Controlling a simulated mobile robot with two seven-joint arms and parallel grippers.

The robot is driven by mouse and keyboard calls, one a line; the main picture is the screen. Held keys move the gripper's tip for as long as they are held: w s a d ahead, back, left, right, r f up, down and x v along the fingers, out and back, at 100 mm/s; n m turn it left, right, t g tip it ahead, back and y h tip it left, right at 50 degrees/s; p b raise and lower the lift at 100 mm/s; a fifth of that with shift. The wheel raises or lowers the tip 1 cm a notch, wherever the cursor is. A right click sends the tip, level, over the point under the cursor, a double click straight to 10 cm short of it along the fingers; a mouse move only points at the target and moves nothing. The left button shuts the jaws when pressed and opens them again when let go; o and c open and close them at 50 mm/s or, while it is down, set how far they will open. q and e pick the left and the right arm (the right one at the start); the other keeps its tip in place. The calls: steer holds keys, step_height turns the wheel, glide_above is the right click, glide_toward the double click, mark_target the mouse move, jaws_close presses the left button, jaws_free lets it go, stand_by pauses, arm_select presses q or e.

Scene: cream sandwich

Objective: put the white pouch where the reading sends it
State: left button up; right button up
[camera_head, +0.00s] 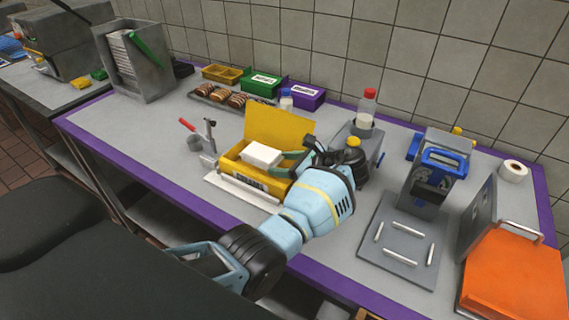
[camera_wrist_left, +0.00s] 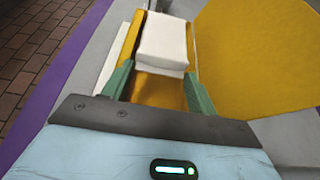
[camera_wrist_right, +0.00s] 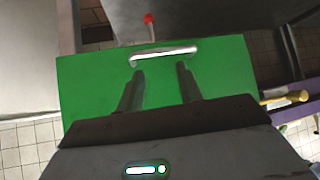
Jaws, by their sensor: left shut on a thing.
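The white pouch (camera_head: 262,154) is a pale block at the open yellow box (camera_head: 252,183), whose yellow lid (camera_head: 280,127) stands up behind it. My left gripper (camera_head: 290,160) reaches in from the right and is shut on the pouch. In the left wrist view the pouch (camera_wrist_left: 162,42) sits between the green fingertips (camera_wrist_left: 160,72), over the box. I cannot tell whether it touches the box floor. My right gripper (camera_wrist_right: 160,72) shows only in its wrist view, fingers apart before a green panel (camera_wrist_right: 225,85) with a pale handle (camera_wrist_right: 164,53).
A device with a blue-framed display (camera_head: 445,161) stands right of my left arm, behind a grey plate with white bars (camera_head: 397,242). Green (camera_head: 262,83) and purple (camera_head: 306,96) boxes stand at the back. An orange case (camera_head: 515,280) fills the front right corner.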

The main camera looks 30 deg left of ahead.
arm_select(q)
steer(key=o, duration=1.1)
steer(key=v, duration=0.8)
steer(key=shift+a, duration=0.1)
